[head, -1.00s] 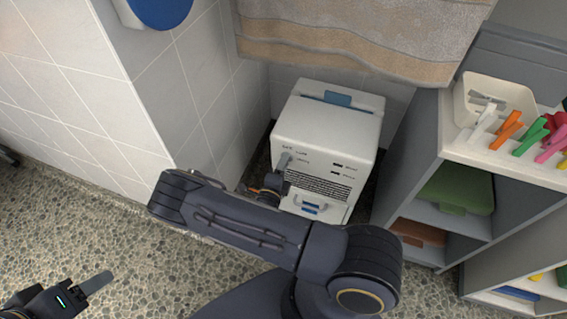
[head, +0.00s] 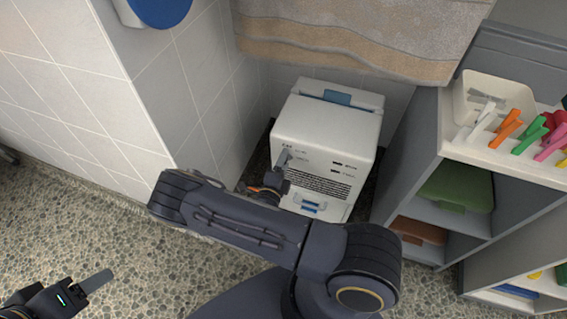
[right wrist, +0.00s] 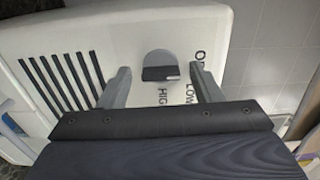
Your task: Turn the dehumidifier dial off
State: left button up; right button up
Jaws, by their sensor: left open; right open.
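The white dehumidifier (head: 330,120) stands on the floor against the tiled wall. Its round grey dial (right wrist: 158,57) with a dark grip bar shows in the right wrist view, beside printed OFF, LOW and HIGH labels, partly hidden. A small light mark sits at the bar's right end, on the side of the labels; I cannot tell its exact setting. My right gripper (right wrist: 161,78) is open, one finger on each side of the dial, with visible gaps. In the head view it (head: 284,158) is at the dehumidifier's front, which hides the dial. My left gripper (head: 105,276) is open, low at left, away from everything.
A grey shelf unit (head: 410,150) stands close to the right, with a bin (head: 465,105) and coloured clothespins (head: 530,135) on top. A beige towel (head: 350,40) hangs above the dehumidifier. A tiled wall (head: 205,90) stands close at left. The pebbled floor (head: 90,230) is open at left.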

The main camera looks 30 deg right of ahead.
jog(key=p+v, duration=0.1)
jog(key=v, duration=0.7)
jog(key=shift+d, duration=0.1)
dwell(0.4)
jog(key=s+d+r+m+g+y, duration=0.1)
jog(key=s+r+m+g+y, duration=0.5)
jog(key=m, duration=0.6)
jog(key=s+r+m+g+y, duration=0.3)
jog(key=r+m, duration=0.4)
jog(key=m, duration=0.4)
jog(key=s+d+r+m+g+y, duration=0.1)
jog(key=s+r+m+g+y, duration=0.5)
jog(key=m, duration=0.6)
jog(key=s+a+r+m+t+y+p, duration=0.1)
jog(key=r+m+t+p, duration=0.3)
jog(key=r+p, duration=0.9)
jog(key=s+a+r+m+t+y+p, duration=0.1)
jog(key=r+m+t+p, duration=0.4)
jog(key=r+p, duration=0.8)
notch_tip(320, 180, up, 10)
jog(key=shift+a+r+m+y, duration=0.2)
jog(key=shift+a+m+y, duration=0.1)
jog(key=shift+a+m, duration=0.55)
